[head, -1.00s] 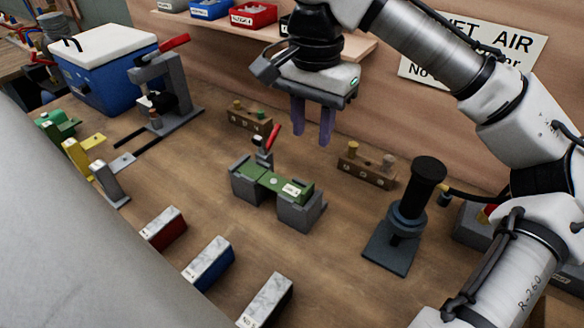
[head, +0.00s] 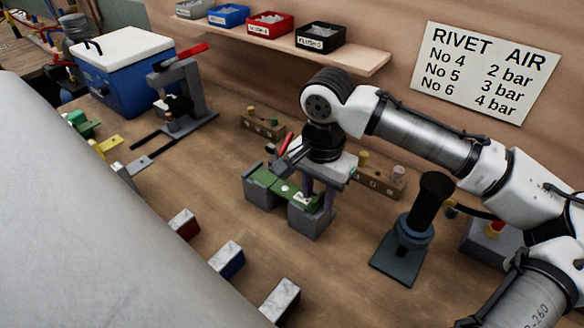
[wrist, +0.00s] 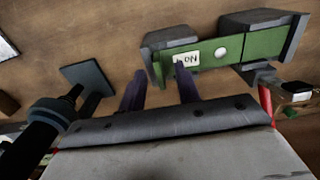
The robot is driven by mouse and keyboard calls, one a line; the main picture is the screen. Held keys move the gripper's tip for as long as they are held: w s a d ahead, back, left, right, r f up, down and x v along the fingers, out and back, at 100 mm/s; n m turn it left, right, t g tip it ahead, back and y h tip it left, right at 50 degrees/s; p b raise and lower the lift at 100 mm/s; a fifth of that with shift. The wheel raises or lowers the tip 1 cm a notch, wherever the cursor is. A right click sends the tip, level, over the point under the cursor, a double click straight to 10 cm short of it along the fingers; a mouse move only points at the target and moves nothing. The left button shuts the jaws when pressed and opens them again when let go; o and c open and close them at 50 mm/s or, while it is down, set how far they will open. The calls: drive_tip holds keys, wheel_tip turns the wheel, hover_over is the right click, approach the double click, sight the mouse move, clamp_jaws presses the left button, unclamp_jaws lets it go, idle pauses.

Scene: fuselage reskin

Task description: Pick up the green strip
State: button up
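The green strip (head: 262,178) lies across two grey blocks (head: 309,222) on the wooden bench, with a pale label near its right end. In the wrist view the strip (wrist: 243,44) shows a round pale spot and the label. My gripper (head: 318,200) points down at the strip's labelled end.
A red-handled clamp (head: 285,144) stands just behind the strip. Wooden racks (head: 262,125) sit farther back, and a black and grey stand (head: 400,262) is to the right. Three small blocks, one of them blue (head: 227,260), line the front. The bench between is clear.

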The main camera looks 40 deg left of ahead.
drive_tip(key=shift+f, duration=0.15)
drive_tip(key=shift+c, duration=0.3)
clamp_jaws()
